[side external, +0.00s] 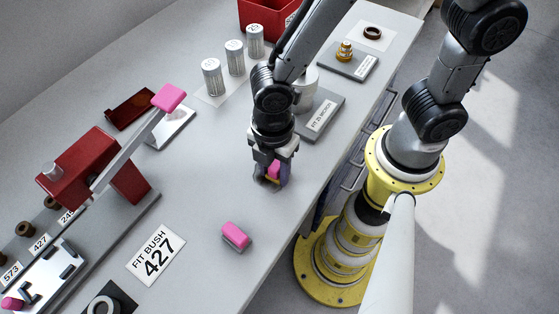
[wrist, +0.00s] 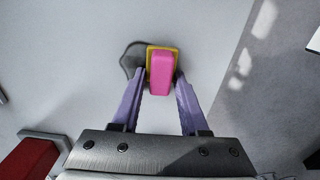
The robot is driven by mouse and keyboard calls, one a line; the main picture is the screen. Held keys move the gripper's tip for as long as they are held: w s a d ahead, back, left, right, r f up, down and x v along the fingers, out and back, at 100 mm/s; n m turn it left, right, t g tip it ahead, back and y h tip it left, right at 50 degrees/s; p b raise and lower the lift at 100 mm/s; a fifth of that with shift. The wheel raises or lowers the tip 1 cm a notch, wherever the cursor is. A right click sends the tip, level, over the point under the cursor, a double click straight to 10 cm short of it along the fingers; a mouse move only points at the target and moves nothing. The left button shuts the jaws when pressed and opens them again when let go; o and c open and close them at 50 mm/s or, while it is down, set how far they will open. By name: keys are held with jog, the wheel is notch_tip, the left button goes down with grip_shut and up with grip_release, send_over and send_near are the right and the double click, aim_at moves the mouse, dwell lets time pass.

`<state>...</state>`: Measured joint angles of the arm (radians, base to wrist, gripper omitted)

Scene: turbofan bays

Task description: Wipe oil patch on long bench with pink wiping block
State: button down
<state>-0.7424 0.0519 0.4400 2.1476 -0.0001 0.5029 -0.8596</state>
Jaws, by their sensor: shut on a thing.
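A pink wiping block with a yellow base (wrist: 162,72) is held between the fingers of my gripper (wrist: 161,88). My gripper in the side view (side external: 272,180) points down, low over the long bench (side external: 200,262), with the pink of the block showing between its fingers. A dark grey oil patch (wrist: 132,58) shows on the bench in the wrist view, along the left of the block and partly hidden by it. I cannot tell whether the block touches the surface. A second pink block with a grey base (side external: 236,236) stands on the bench, nearer the front.
A red press with a pink-ended lever (side external: 125,172) stands at the left. A "FIT BUSH 427" card (side external: 156,255) lies near it. Several metal canisters (side external: 235,57) stand behind my gripper, and a grey labelled plate (side external: 320,115) lies to its right. The bench edge is to the right.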

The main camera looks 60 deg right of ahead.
aim_at(256, 190)
jog(key=shift+a, duration=2)
jog(key=shift+w, duration=0.75)
jog(key=shift+w+d, duration=0.15)
jog(key=shift+w, duration=0.05)
jog(key=shift+s+d, duration=0.1)
jog(key=shift+d, duration=3.4)
jog(key=shift+a, duration=3.7)
notch_tip(256, 190, up, 8)
jog(key=shift+d+r, duration=0.1)
